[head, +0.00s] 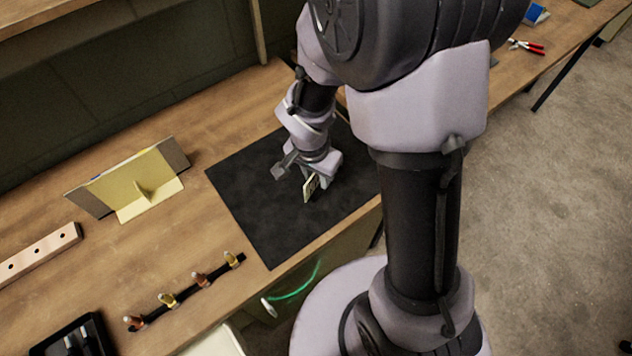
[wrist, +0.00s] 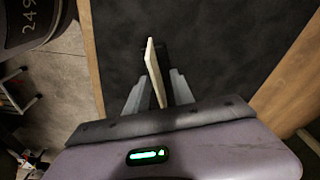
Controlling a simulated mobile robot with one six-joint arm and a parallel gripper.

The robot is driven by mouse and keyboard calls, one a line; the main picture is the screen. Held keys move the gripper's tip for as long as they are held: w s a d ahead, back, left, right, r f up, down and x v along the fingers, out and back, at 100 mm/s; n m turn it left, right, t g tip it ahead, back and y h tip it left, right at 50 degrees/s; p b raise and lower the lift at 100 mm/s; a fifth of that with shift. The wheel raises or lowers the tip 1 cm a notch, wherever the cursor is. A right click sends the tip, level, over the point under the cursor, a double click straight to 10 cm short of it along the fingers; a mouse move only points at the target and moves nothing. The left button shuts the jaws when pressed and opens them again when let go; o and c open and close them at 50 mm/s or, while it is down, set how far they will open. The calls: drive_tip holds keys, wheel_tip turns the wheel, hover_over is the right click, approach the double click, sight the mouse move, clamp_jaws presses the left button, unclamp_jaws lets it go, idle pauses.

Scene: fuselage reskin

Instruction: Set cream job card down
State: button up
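The cream job card (head: 310,188) is held on edge in my gripper (head: 316,180), over the black mat (head: 262,222) on the wooden bench. In the wrist view the card (wrist: 154,70) stands between the two grey fingers (wrist: 158,92), which close on its lower part. It is seen nearly edge-on and leans slightly. I cannot tell whether its lower edge touches the mat.
A yellow stand with grey panels (head: 146,186) is left of the mat. A black strip with several small coloured fittings (head: 185,290) lies near the front edge. A drilled wooden block (head: 38,254) and a black tray (head: 75,338) are farther left. Most of the mat is bare.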

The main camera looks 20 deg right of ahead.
drive_tip(key=shift+f+b, duration=0.25)
drive_tip(key=shift+b, duration=0.2)
idle(0.4)
clamp_jaws()
